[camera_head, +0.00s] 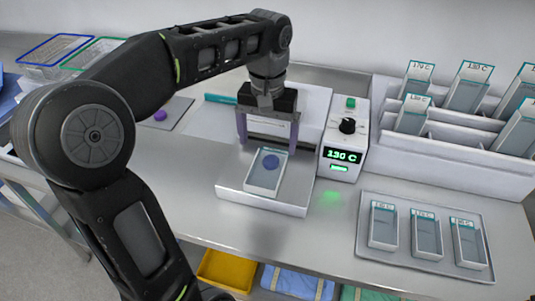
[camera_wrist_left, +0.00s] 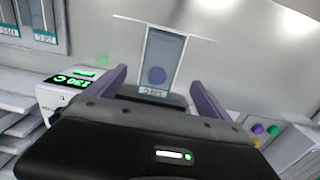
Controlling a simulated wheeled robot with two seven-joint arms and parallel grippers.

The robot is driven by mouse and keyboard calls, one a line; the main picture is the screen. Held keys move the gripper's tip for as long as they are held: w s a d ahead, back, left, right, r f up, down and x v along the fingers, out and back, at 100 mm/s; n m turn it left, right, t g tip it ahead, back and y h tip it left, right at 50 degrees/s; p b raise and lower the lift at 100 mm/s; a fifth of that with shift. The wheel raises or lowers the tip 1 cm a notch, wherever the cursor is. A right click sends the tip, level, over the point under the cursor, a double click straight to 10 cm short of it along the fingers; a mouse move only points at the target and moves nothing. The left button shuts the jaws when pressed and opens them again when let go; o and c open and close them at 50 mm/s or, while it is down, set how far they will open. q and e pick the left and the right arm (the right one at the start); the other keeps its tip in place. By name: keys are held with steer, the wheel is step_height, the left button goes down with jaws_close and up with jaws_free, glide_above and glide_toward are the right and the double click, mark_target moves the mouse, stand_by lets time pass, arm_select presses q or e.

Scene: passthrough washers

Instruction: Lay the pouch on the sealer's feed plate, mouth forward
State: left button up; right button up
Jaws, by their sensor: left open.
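The pouch (camera_head: 266,172) is a pale flat packet with a clear window and a blue round item in it. It lies on the white feed plate (camera_head: 292,201) in front of the sealer (camera_head: 345,140), which reads 130 C. My left gripper (camera_head: 267,143) is open above the pouch's far end, with one purple finger on each side. In the left wrist view the pouch (camera_wrist_left: 161,62) shows beyond the open fingers (camera_wrist_left: 160,92), its labelled end nearest the gripper. I cannot tell whether the fingers touch it. My right gripper is not in view.
A grey tray (camera_head: 440,270) with several pouches lies at the right. A white rack (camera_head: 445,150) with labelled pouches stands behind it. A grey mat with a purple piece (camera_head: 160,115) lies at the left. Open counter (camera_head: 315,245) lies in front of the plate.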

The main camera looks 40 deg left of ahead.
arm_select(q)
step_height(320, 180, up, 4)
steer(key=p, duration=0.2)
steer(key=shift+p, duration=0.3)
steer(key=shift+f, duration=0.1)
steer(key=shift+c, duration=0.4)
stand_by(0.7)
